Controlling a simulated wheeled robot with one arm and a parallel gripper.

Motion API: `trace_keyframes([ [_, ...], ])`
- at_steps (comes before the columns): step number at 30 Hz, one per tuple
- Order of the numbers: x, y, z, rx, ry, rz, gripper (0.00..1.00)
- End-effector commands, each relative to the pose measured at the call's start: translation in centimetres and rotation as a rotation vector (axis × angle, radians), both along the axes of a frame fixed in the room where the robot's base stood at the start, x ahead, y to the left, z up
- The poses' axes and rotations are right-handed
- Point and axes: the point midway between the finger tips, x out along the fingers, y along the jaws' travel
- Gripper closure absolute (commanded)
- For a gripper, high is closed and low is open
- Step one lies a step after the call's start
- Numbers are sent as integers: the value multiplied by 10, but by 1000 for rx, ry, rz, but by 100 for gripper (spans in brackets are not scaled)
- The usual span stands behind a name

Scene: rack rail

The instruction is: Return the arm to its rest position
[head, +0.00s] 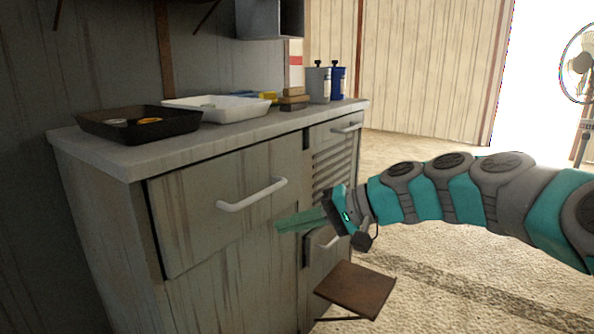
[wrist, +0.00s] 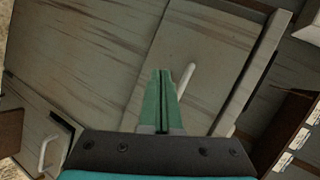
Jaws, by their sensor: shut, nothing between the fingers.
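My arm (head: 440,190) reaches in from the right in the head view. My gripper (head: 278,226) has green fingers that are shut with nothing between them. It is in front of the cabinet, below and right of the wide drawer's white handle (head: 252,194). In the wrist view my gripper (wrist: 164,72) points at the drawer front, and the white handle (wrist: 188,78) shows just right of the fingertips. I cannot tell whether the fingers touch the cabinet.
The cabinet (head: 230,260) has a worktop (head: 225,137) with a black tray (head: 185,128), a white tray (head: 255,112) and two canisters (head: 318,86). A brown stool (head: 355,288) stands below my gripper. A fan (head: 580,65) stands far right. Floor (head: 430,260) is open on the right.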

Motion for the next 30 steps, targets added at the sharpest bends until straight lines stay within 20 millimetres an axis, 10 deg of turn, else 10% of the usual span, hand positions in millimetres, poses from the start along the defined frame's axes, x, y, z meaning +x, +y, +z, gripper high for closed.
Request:
trace_keyframes([
  [6, -132, 3, -70, -442, 78, 169, 100],
  [15, -267, -104, -151, -958, 292, 194, 100],
  [21, -310, -149, -165, -1099, 386, 168, 100],
  [30, -316, -155, -167, -1119, 399, 163, 100],
])
